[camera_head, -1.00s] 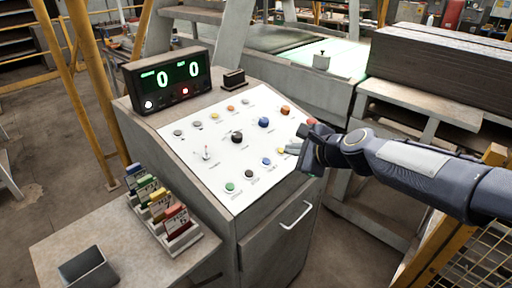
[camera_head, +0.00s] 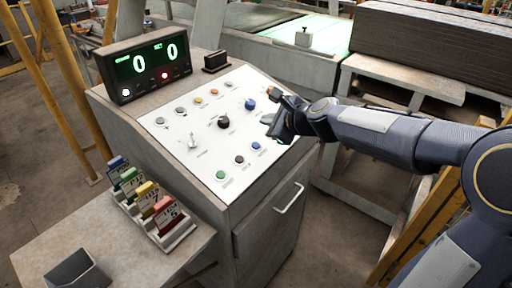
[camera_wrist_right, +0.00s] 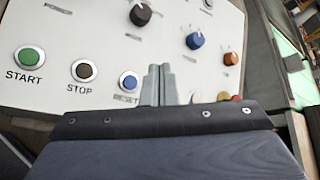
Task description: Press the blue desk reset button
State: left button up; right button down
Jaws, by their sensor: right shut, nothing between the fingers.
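The blue desk reset button (camera_head: 256,145) is on the front row of the white sloped panel, right of the black stop button (camera_head: 239,159) and the green start button (camera_head: 221,174). In the right wrist view the blue button (camera_wrist_right: 129,82) carries the label RESET below it, partly hidden by my gripper. My right gripper (camera_head: 268,119) is shut and empty over the panel's right side, behind and right of the blue button. In the right wrist view its fingertips (camera_wrist_right: 158,70) are just right of the blue button, apart from it in the picture. My left gripper is not in view.
A blue knob (camera_head: 250,104) and a black knob (camera_head: 224,121) rise from the panel near my right gripper. A display box (camera_head: 150,68) shows two zeros at the back. A card rack (camera_head: 180,236) stands on the side table at left.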

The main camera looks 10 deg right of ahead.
aim_at(256, 145)
jog(key=f+b, duration=0.1)
jog(key=f, duration=0.1)
jog(key=f+b, duration=0.2)
jog(key=w+a+f+b, duration=0.1)
jog(key=f+b, duration=0.1)
jog(key=shift+w+f, duration=0.1)
jog(key=shift+w+a+f+b, duration=0.15)
jog(key=shift+w+f+b, duration=0.1)
jog(key=shift+f+b, duration=0.3)
jog(key=shift+f, duration=0.1)
dwell(1.3)
jog(key=shift+f+b, duration=0.3)
jog(key=shift+w+a+f+b, duration=0.15)
jog(key=shift+f+b, duration=0.15)
jog(key=shift+f, duration=0.1)
dwell(0.6)
jog(key=shift+r, duration=0.1)
jog(key=shift+s+r+p, duration=0.2)
jog(key=shift+r+p, duration=0.5)
jog(key=shift+p, duration=0.1)
